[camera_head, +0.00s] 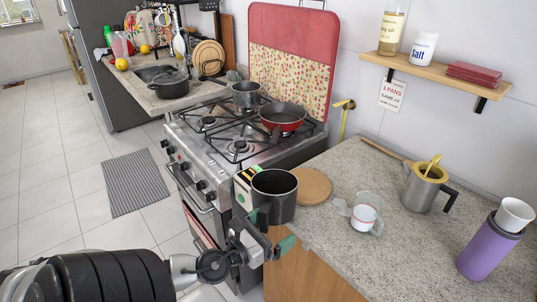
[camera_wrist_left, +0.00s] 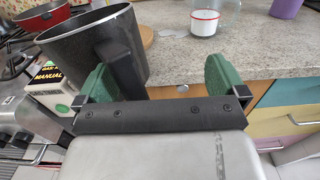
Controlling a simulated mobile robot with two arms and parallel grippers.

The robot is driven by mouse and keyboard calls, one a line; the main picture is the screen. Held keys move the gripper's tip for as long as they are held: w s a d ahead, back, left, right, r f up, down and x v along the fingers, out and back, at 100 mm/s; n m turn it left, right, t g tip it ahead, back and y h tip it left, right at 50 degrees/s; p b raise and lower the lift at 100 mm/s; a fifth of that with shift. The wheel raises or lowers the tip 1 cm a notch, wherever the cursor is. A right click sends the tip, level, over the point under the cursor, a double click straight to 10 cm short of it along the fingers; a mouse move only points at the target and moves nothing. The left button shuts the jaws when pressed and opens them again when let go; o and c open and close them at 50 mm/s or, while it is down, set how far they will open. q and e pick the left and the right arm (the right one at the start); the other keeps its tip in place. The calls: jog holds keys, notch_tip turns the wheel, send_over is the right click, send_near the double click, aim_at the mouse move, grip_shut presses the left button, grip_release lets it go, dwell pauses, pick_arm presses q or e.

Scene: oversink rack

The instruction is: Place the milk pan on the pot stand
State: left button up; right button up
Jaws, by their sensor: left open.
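The milk pan appears to be the dark grey pan (camera_head: 274,197) at the left front corner of the granite counter. Its black handle points toward my left gripper. The pot stand appears to be the round cork-coloured disc (camera_head: 314,185) just behind and right of the pan, partly hidden by it and bare where it shows. My left gripper (camera_head: 274,231) is open in front of the counter edge. In the left wrist view, the pan (camera_wrist_left: 98,45) is upright and its handle (camera_wrist_left: 121,68) lies between the green fingers, closer to the left finger. My right gripper is out of view.
A glass measuring jug (camera_head: 365,213), a steel jug (camera_head: 422,190) and a purple flask (camera_head: 488,250) stand farther right. The stove (camera_head: 240,140) holds a red pan (camera_head: 283,118). Some counter between these is clear.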

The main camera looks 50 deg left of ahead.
pick_arm(q)
jog(key=shift+s+r, duration=0.1)
jog(key=shift+s, duration=0.55)
jog(key=shift+c, duration=0.2)
grip_shut()
dwell(0.7)
